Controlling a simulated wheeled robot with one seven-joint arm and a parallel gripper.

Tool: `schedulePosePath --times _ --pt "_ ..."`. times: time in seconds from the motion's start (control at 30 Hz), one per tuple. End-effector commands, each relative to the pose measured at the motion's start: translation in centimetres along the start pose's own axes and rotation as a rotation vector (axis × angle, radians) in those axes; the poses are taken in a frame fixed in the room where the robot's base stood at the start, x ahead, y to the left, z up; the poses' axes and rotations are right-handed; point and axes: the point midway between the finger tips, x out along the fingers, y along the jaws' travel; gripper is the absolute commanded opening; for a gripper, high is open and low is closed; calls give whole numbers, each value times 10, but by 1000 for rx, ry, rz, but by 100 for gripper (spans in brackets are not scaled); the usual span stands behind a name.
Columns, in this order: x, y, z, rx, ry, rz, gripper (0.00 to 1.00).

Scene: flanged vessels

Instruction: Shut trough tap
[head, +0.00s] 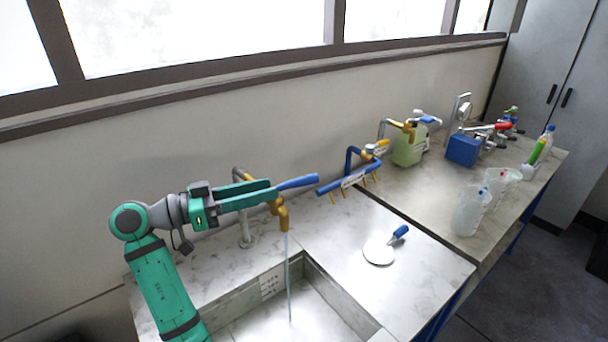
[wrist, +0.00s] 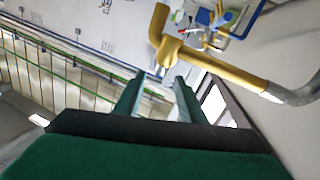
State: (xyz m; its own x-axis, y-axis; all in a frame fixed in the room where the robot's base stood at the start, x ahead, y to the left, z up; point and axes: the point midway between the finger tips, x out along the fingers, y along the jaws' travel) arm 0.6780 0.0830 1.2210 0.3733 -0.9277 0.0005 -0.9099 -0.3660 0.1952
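The trough tap (head: 281,211) is brass-coloured on a grey pipe, with a blue lever (head: 298,182) pointing right. A thin water stream (head: 289,275) runs from its spout into the trough (head: 335,290). My gripper (head: 272,191) reaches in from the left, its green fingertips at the lever's near end in the head view; I cannot tell whether they touch it. In the wrist view my gripper (wrist: 161,78) has its fingers apart with nothing visible between them. The yellow tap body (wrist: 215,65) lies just beyond and right of them there. The lever is not clear in that view.
A blue manifold with brass outlets (head: 350,180) stands right of the tap. A white disc (head: 379,251) and a blue-capped item (head: 398,233) lie on the counter. A green jug (head: 408,148), blue box (head: 462,149) and clear beakers (head: 470,210) stand further right. The wall is close behind.

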Motion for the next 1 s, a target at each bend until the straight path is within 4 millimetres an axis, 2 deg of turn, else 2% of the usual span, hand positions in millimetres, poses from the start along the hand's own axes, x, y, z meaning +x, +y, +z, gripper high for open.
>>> schedulePosePath --times 0.17,0.6,0.8,1.0 --pt "20 1 0 0 -2 4 36" --pt "91 1 0 0 -2 3 36" --pt "104 0 0 0 0 0 36" --pt "106 0 0 0 0 -1 36"
